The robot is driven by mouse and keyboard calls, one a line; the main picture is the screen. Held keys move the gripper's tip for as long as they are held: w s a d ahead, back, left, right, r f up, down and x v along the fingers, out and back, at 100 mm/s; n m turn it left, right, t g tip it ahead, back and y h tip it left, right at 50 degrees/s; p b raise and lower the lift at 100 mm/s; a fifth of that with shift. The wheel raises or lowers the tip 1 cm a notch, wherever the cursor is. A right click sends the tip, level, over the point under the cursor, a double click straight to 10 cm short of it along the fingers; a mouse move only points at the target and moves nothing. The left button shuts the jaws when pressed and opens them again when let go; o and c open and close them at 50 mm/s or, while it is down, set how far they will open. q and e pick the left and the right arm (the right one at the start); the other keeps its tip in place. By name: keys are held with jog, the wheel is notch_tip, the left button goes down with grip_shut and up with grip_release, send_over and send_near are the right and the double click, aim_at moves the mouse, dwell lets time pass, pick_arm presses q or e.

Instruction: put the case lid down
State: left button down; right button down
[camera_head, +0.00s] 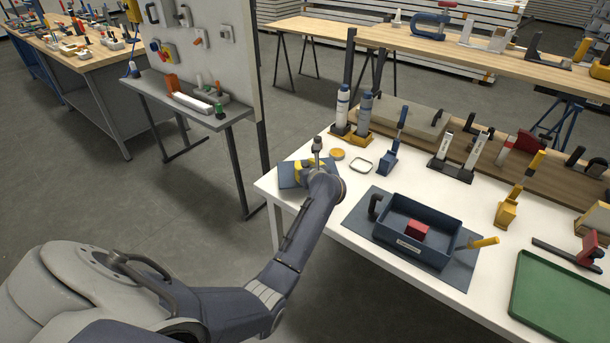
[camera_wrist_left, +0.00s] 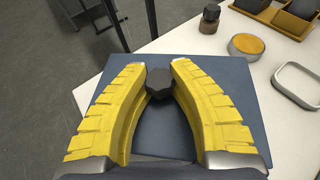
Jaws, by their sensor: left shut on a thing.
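The case lid (camera_head: 288,178) is a flat dark blue-grey plate at the left corner of the white table. It also fills the middle of the left wrist view (camera_wrist_left: 235,85), with a dark knob (camera_wrist_left: 158,82) on top. My left gripper (camera_head: 311,168) has yellow fingers and is above the lid; in the wrist view its fingers (camera_wrist_left: 158,85) are shut on the knob. Whether the lid touches the table cannot be told. The open blue case (camera_head: 455,232) stands to the right on a blue mat (camera_head: 355,218), with a red block (camera_head: 417,230) inside. My right gripper is not in view.
A yellow disc (camera_head: 337,154) and a pale ring (camera_head: 361,164) lie close beyond the lid. A small dark-topped piece (camera_wrist_left: 210,18) stands near them. Blue-and-white bottles (camera_head: 342,105) stand farther back. Bare white table (camera_head: 335,192) lies between lid and mat.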

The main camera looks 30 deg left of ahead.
pick_arm(q)
jog(key=shift+f, duration=1.9)
jog(key=shift+f, duration=0.1)
jog(key=c, duration=1.2)
grip_release()
jog(key=v, duration=1.2)
jog(key=shift+d, duration=0.1)
